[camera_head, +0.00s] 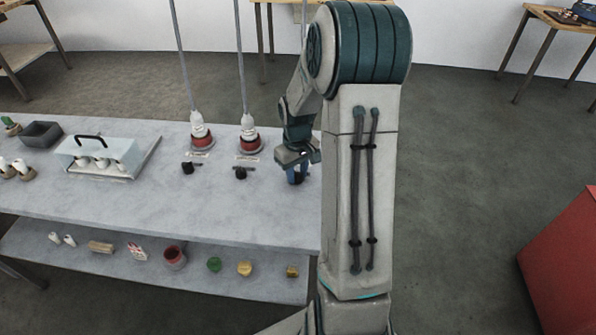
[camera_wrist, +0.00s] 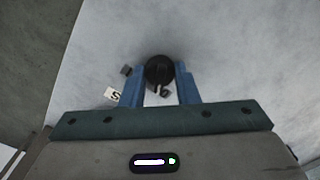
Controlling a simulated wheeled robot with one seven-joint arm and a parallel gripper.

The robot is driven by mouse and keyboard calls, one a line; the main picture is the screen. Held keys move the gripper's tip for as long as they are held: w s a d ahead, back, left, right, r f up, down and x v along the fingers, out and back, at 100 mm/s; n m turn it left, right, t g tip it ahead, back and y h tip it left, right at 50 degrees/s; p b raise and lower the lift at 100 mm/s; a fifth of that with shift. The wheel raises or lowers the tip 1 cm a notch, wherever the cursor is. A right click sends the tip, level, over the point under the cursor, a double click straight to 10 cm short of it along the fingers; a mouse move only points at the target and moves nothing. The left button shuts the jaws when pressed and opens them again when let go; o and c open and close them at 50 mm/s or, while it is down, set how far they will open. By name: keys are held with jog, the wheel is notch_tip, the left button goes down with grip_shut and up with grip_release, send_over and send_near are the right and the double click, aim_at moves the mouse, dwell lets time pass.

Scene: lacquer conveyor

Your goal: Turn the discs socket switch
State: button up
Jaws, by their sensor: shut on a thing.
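My gripper (camera_head: 297,174) is at the right end of the grey table, pointing down, partly hidden by my arm in the head view. In the wrist view, my gripper (camera_wrist: 161,82) has its two blue fingers on either side of a round black switch knob (camera_wrist: 159,68) and is shut on it. A white label (camera_wrist: 114,96) lies left of the knob; only a letter like "S" shows, so I cannot read the full name.
Two red sockets (camera_head: 200,141) (camera_head: 250,142) with hanging cords stand left of my gripper, each with a black switch (camera_head: 188,168) (camera_head: 240,173) in front. A clear-lidded case (camera_head: 100,152) is further left. A lower shelf (camera_head: 215,284) holds small items.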

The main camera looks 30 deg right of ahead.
aim_at(297, 174)
jog(key=shift+n, duration=0.5)
jog(key=o, duration=1)
notch_tip(297, 174, up, 14)
jog(key=shift+f, duration=0.1)
dwell(0.4)
